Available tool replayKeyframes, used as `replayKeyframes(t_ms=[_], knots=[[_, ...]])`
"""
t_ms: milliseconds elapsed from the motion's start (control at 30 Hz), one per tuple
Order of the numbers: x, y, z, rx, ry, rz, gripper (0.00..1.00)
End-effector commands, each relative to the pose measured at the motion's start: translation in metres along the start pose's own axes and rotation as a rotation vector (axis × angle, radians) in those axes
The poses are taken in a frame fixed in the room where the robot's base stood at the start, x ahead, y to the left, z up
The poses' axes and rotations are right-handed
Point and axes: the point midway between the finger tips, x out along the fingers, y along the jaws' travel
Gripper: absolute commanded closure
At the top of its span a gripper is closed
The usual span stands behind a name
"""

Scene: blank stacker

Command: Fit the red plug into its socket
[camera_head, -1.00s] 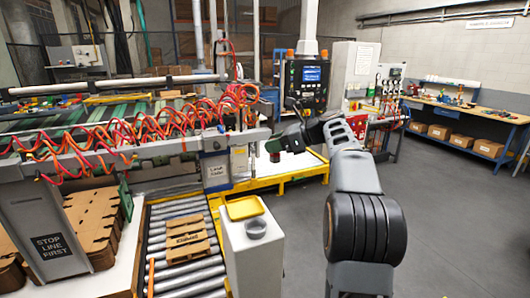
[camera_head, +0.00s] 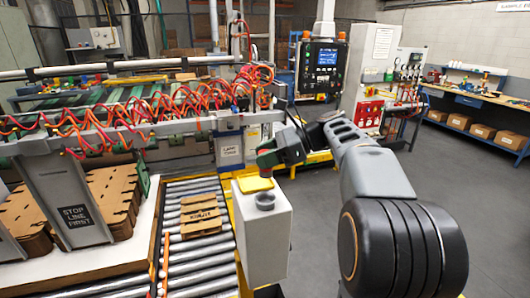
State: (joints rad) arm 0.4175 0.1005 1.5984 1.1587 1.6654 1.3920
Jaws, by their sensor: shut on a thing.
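My gripper (camera_head: 272,155) is at the end of my arm, which reaches in from the right. It is shut on the red plug (camera_head: 266,157), of which only a small red part shows at the jaws. The plug is in the air, seen just above and behind the yellow tray on a white pedestal. A red panel (camera_head: 369,113) with small pale fittings is on the grey cabinet at the back right. I cannot tell whether the plug's socket is on it. My arm hides part of the area below that panel.
The white pedestal (camera_head: 263,240) bears a yellow tray (camera_head: 254,185) and a grey cup (camera_head: 265,202). A roller conveyor (camera_head: 197,265) with wooden pallets (camera_head: 200,215) runs left of it. Coiled orange hoses hang over the machine. A control screen (camera_head: 327,58) stands behind. Grey floor is open at right.

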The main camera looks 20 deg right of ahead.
Motion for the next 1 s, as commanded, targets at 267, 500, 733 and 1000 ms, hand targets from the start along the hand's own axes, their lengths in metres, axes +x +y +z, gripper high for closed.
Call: replayKeyframes(t_ms=[267,500,733,1000], knots=[[0.007,0.0,-0.015,-0.001,0.0,0.002,0.83],[0.013,0.0,-0.032,-0.001,0.0,-0.001,0.83],[0.019,-0.001,-0.048,0.0,0.0,-0.002,0.83],[0.025,-0.001,-0.061,0.001,0.0,-0.003,0.83]])
